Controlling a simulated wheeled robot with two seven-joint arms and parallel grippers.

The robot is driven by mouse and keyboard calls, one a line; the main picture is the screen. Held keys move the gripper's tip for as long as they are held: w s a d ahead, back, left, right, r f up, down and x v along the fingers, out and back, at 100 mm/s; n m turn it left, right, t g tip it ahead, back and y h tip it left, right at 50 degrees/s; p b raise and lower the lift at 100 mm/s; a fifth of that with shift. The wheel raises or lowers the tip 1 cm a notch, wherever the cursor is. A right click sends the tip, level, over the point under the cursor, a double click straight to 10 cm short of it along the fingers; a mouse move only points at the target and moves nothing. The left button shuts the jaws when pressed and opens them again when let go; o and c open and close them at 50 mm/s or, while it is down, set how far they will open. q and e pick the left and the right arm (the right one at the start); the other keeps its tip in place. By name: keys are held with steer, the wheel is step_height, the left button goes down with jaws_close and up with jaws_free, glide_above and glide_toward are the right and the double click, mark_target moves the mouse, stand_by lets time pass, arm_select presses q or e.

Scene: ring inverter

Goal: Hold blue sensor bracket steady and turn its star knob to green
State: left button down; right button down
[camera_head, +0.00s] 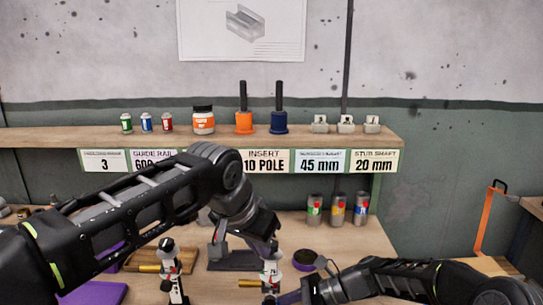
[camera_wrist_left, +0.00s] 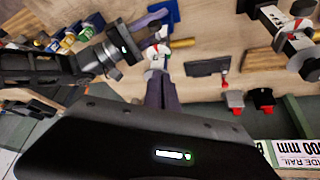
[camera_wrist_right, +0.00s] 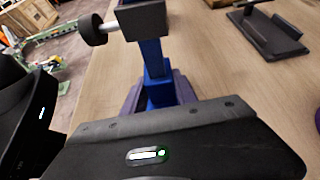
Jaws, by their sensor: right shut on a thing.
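The blue sensor bracket (camera_wrist_right: 151,62) stands upright in the right wrist view, with a dark block on top and a round black knob (camera_wrist_right: 92,30) on a light shaft at its left. My right gripper (camera_wrist_right: 150,95) is shut on its blue post. In the head view the bracket is mostly hidden; a white part with red marks (camera_head: 270,270) shows there. My left gripper (camera_wrist_left: 161,82) has its purple fingers close together just by a white and red part (camera_wrist_left: 155,52) in the left wrist view. Whether they grip it is unclear, and I cannot see any green mark turned up.
A similar white unit with a brass rod (camera_head: 168,262) stands to the left on the bench. A dark plate (camera_head: 232,260) and a round purple-rimmed dish (camera_head: 305,258) lie close by. Several cans (camera_head: 337,208) stand at the back under the shelf (camera_head: 60,137).

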arm_select(q)
steer(key=shift+s+a, duration=0.25)
steer(key=shift+s, duration=0.05)
steer(key=shift+r, duration=0.1)
stand_by(0.3)
steer(key=shift+r, duration=2.9)
steer(key=shift+s+d+r, duration=0.25)
steer(key=shift+s+d, duration=0.1)
steer(key=shift+d, duration=0.1)
steer(key=shift+s+d+r, duration=0.25)
steer(key=shift+s+d, duration=0.05)
steer(key=shift+d, duration=0.15)
